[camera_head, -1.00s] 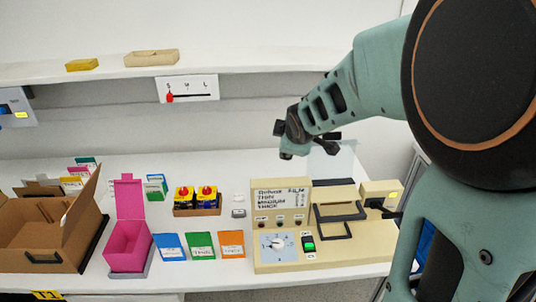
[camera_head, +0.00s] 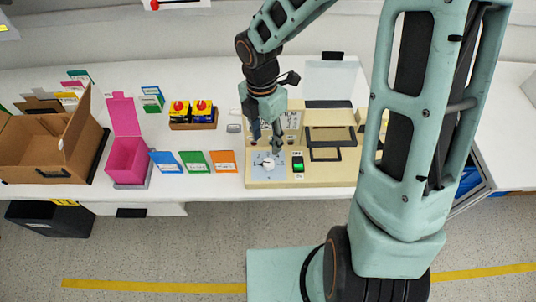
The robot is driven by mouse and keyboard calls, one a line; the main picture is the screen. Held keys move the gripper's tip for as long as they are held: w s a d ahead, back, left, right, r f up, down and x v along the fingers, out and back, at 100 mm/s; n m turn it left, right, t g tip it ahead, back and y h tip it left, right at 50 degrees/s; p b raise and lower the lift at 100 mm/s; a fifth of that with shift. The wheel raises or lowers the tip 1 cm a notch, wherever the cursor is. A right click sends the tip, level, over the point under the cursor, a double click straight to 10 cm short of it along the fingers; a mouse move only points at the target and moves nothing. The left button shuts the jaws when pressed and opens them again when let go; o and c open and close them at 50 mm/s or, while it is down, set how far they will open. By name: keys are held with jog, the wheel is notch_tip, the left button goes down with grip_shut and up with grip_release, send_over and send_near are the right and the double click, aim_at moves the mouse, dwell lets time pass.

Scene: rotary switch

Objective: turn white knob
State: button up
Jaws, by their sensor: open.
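The white knob (camera_head: 268,162) sits on a pale blue square dial plate (camera_head: 259,172) at the front left of the beige machine (camera_head: 330,178). My gripper (camera_head: 266,150) is open and points down just above and behind the knob. One finger is to the left and one to the right. I cannot tell whether either finger touches the knob. My gripper and wrist hide part of the machine's upper left panel.
A green switch (camera_head: 298,162) is just right of the dial. Blue, green and orange cards (camera_head: 195,162) lie left of the machine. A pink box (camera_head: 128,160) and a cardboard box (camera_head: 45,145) stand farther left. A tray with yellow containers (camera_head: 194,118) is behind the cards.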

aim_at(268, 162)
notch_tip(268, 162, down, 11)
jog(key=shift+s+d+r+b, duration=0.1)
jog(key=shift+d+r+b, duration=0.05)
jog(key=shift+b, duration=0.35)
jog(key=c, duration=1.2)
jog(key=shift+o, duration=0.2)
